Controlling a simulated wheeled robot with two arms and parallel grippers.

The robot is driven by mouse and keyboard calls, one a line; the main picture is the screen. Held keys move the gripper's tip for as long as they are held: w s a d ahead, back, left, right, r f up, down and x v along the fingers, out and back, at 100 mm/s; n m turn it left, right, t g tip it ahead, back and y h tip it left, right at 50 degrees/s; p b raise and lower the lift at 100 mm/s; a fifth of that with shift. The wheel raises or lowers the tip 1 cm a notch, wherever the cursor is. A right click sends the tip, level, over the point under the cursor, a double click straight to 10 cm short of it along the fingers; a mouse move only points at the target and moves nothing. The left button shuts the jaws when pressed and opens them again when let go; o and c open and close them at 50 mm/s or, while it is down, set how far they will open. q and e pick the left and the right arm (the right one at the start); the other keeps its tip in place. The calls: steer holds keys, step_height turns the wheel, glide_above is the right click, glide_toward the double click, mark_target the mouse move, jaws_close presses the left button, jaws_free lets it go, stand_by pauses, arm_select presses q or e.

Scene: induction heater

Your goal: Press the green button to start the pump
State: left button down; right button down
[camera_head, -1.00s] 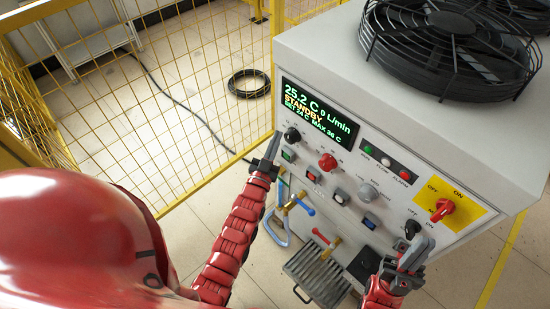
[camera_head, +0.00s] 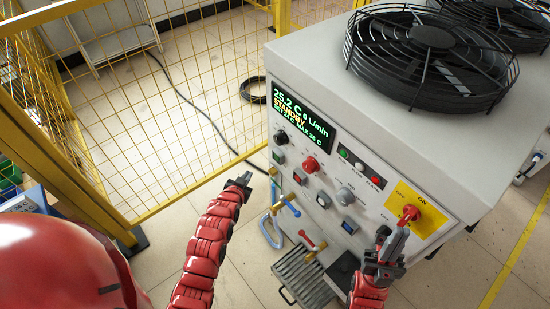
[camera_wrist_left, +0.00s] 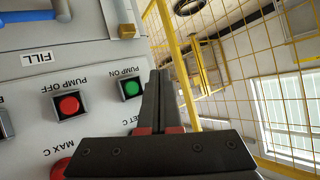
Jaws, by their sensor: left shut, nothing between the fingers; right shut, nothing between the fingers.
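The green button (camera_head: 278,156), labelled PUMP ON, is a small square on the chiller's front panel, at the left below the display. My left gripper (camera_head: 246,178) is shut and empty, left of the button and apart from the panel. In the left wrist view its closed fingers (camera_wrist_left: 160,78) appear just right of the button. My right gripper (camera_head: 404,228) is shut and empty, in front of the panel's right part, below the red rotary switch (camera_head: 410,212).
The display (camera_head: 303,119) reads 25.2 C, 0 L/min and STANDBY. The red PUMP OFF button (camera_wrist_left: 69,105) sits beside the green one. Knobs, blue- and red-handled valves and a grate (camera_head: 302,280) are lower. A yellow mesh fence (camera_head: 180,120) stands left.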

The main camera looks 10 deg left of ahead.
mark_target(274, 157)
arm_select(q)
steer(key=w+d, duration=0.5)
steer(key=w, duration=0.2)
steer(key=shift+d, duration=0.3)
stand_by(1.9)
steer(key=shift+w+d, duration=0.25)
steer(key=shift+w, duration=0.05)
steer(key=shift+w+d+b, duration=0.3)
steer(key=shift+w+b, duration=0.05)
steer(key=shift+b, duration=0.1)
stand_by(0.8)
steer(key=shift+s+a+r, duration=0.1)
steer(key=shift+a+r, duration=0.05)
steer(key=shift+s+a, duration=0.4)
steer(key=shift+s, duration=0.2)
